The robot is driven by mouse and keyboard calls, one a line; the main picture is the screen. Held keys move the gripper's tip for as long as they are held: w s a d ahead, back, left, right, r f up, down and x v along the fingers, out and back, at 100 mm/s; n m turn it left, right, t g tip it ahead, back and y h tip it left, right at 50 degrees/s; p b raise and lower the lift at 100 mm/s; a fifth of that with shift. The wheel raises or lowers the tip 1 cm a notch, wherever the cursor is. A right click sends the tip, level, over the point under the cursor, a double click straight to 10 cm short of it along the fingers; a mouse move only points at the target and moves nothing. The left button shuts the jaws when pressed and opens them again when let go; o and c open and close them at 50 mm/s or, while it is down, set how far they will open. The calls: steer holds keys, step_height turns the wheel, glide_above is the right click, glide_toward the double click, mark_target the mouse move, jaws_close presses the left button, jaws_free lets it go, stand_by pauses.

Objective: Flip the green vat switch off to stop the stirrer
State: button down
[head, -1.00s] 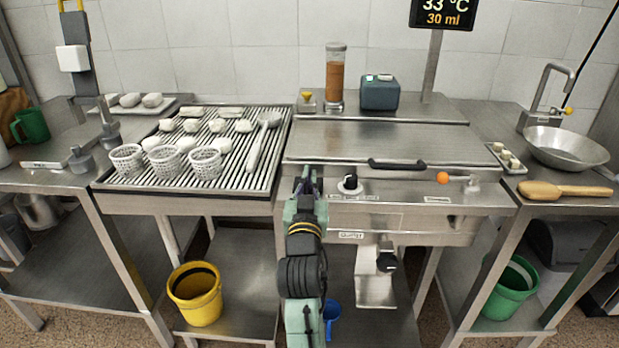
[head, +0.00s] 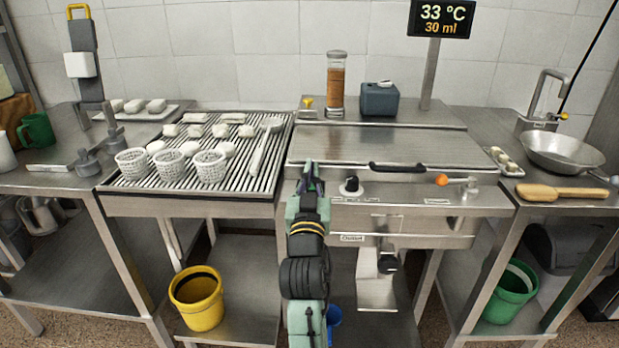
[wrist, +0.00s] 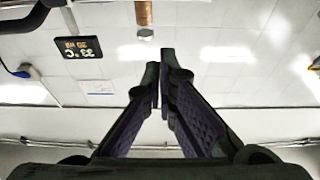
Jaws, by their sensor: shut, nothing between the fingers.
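The steel vat (head: 390,147) stands in the middle with its lid closed and a black handle on the front edge. Its front panel carries a black knob (head: 352,186) and an orange ball-ended lever (head: 441,180). I cannot make out a green switch on the panel; part of its left end is hidden by my arm. My gripper (head: 310,166) points up in front of the vat's left front corner, left of the knob. In the wrist view its dark fingers (wrist: 160,62) are shut with nothing between them, against the ceiling.
A blue-grey box (head: 380,100) and a jar of brown liquid (head: 336,85) stand behind the vat. A draining rack (head: 262,185) with white baskets lies left. A display (head: 441,17) reads 33 °C, 30 ml. A yellow bucket (head: 197,305) stands below.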

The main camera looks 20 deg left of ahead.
steer(key=s+d+f+b, duration=0.2)
steer(key=s+f, duration=0.3)
steer(key=s, duration=0.2)
steer(key=shift+s+f, duration=0.2)
